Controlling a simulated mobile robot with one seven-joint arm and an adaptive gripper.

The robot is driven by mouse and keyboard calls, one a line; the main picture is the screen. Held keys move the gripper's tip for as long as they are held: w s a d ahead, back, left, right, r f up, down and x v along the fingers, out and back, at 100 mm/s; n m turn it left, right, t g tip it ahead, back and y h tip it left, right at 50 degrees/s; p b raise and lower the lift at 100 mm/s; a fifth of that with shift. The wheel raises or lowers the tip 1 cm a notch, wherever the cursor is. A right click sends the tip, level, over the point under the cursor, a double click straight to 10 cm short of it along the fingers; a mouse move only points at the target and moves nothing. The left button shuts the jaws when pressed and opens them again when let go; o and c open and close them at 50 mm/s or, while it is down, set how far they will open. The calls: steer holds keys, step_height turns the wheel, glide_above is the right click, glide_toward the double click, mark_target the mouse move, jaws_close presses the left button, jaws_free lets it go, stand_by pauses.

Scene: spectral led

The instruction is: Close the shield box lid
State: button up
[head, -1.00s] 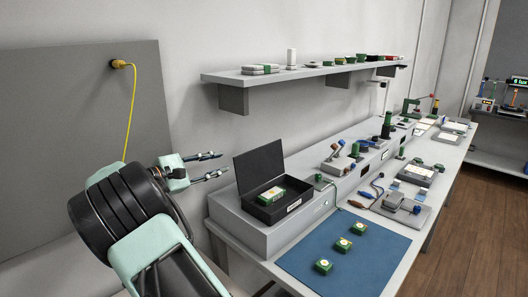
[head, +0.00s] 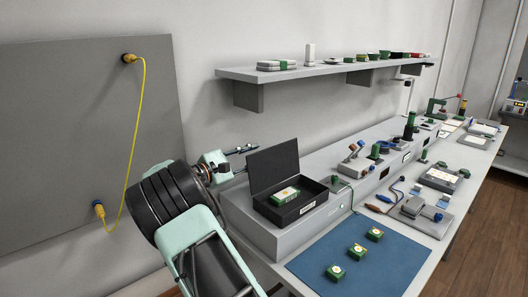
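The shield box (head: 298,211) is a black open box on a grey raised housing at the near left end of the bench. Its lid (head: 273,170) stands up, tilted slightly back, along the far side. A green and white module (head: 285,194) lies inside the box. My gripper (head: 249,158) is just left of the lid, at about the height of its upper part, with its fingers pointing right. The fingers look apart and nothing shows between them. The lid partly hides the fingertip area, and I cannot tell whether they touch it.
A blue mat (head: 360,258) with three green modules (head: 357,250) lies in front of the housing. A shelf (head: 325,71) hangs on the wall above. Bench devices (head: 360,160) stand to the right. A yellow cable (head: 141,130) hangs on the grey panel at left.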

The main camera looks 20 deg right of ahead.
steer(key=shift+x, duration=2.05)
steer(key=shift+c, duration=0.5)
steer(key=shift+r, duration=0.1)
jaws_close()
